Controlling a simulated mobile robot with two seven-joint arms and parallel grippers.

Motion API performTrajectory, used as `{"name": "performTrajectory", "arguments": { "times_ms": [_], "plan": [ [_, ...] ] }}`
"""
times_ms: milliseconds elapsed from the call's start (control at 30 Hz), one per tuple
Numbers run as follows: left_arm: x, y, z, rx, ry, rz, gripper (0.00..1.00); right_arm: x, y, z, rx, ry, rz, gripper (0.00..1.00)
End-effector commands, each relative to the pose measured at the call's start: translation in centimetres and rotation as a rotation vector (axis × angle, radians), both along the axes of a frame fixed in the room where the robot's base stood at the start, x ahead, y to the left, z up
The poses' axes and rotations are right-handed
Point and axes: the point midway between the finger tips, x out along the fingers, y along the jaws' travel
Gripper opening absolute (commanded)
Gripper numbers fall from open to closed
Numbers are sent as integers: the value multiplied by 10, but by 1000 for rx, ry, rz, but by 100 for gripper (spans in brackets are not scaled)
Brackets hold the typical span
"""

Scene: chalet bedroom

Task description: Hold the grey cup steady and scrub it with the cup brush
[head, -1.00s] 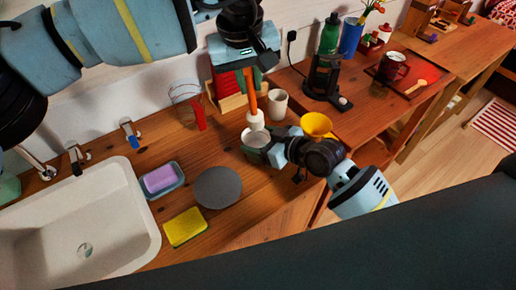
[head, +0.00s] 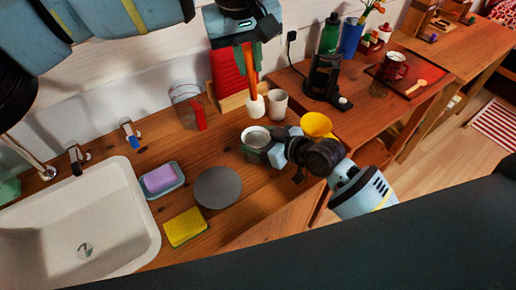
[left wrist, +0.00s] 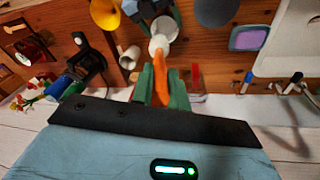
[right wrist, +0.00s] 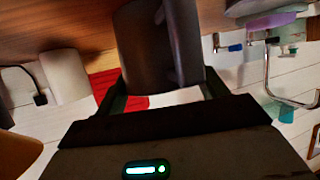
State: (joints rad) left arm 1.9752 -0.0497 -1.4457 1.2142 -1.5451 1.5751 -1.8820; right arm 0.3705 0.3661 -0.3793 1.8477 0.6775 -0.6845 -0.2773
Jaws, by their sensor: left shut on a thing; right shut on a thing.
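The grey cup (head: 256,137) stands upright on the wooden counter, its opening showing in the head view. My right gripper (head: 268,152) is shut around its side; the right wrist view shows the dark cup wall (right wrist: 160,45) between the fingers (right wrist: 162,92). My left gripper (head: 247,58) is shut on the orange handle of the cup brush (head: 252,82). The brush points down, its white head (head: 257,107) just behind the cup's rim in the head view and apart from the opening. The left wrist view shows the orange handle (left wrist: 161,85) between the green fingers (left wrist: 160,80).
A white cup (head: 277,104) stands close behind the grey cup, and a yellow funnel-like thing (head: 316,124) lies to its right. A grey disc (head: 218,187), soap dish (head: 163,181), yellow sponge (head: 185,227) and sink (head: 85,215) are to the left. A red rack (head: 228,85) stands behind.

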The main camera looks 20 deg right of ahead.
Motion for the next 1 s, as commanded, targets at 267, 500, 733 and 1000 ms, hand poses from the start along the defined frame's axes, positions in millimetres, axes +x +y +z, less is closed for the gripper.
{"name": "performTrajectory", "arguments": {
  "times_ms": [267,500,733,1000],
  "plan": [
    [0,0,0,0,0,0,0,0,0,1,1,-2,0,97],
    [0,0,0,0,0,0,0,0,0,0,1,-1,0,97],
    [0,0,0,0,0,0,0,-14,-11,7,-3,-1,1,97],
    [0,0,0,0,0,0,0,-54,-40,27,-3,0,1,97]
  ]
}}
